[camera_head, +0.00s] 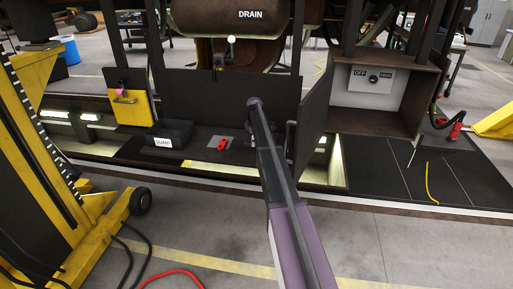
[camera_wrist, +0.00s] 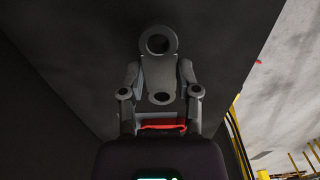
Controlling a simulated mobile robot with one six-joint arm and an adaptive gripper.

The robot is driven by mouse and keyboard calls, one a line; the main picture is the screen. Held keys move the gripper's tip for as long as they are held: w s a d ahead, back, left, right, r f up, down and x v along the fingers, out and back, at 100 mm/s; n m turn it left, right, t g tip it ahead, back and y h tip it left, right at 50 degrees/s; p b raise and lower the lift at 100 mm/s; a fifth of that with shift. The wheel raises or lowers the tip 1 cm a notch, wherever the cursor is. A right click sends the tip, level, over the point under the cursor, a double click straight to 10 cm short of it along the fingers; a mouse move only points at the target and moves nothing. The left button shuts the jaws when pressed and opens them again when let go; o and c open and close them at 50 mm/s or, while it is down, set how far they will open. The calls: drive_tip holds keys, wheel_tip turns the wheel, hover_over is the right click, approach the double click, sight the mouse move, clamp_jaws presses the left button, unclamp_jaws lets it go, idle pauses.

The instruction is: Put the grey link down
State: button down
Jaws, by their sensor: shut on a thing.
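In the wrist view my gripper (camera_wrist: 158,76) is shut on the grey link (camera_wrist: 157,68). The link is a flat grey piece with a round eye at its far end and a smaller hole nearer the palm. The two fingers press on its sides. A red strip (camera_wrist: 162,126) shows between the finger bases; I cannot tell what it belongs to. A large dark surface fills the view behind the link, and I cannot tell whether the link touches it. In the head view my arm reaches up to the railcar's side; the gripper and link are hidden there.
A black box with a white label (camera_head: 170,136) and a small red item (camera_head: 221,145) on a grey plate (camera_head: 213,142) are left of my arm. A yellow block (camera_head: 131,107) stands further left. A dark upright panel (camera_head: 313,118) and a switch box (camera_head: 371,79) are at right.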

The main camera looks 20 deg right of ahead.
drive_tip(key=shift+f+b, duration=0.95)
drive_tip(key=shift+f, duration=0.3)
drive_tip(key=shift+f, duration=0.15)
drive_tip(key=shift+c, duration=1.6)
unclamp_jaws()
drive_tip(key=shift+r, duration=0.2)
wheel_tip(320, 180, up, 12)
drive_tip(key=p, duration=1.2)
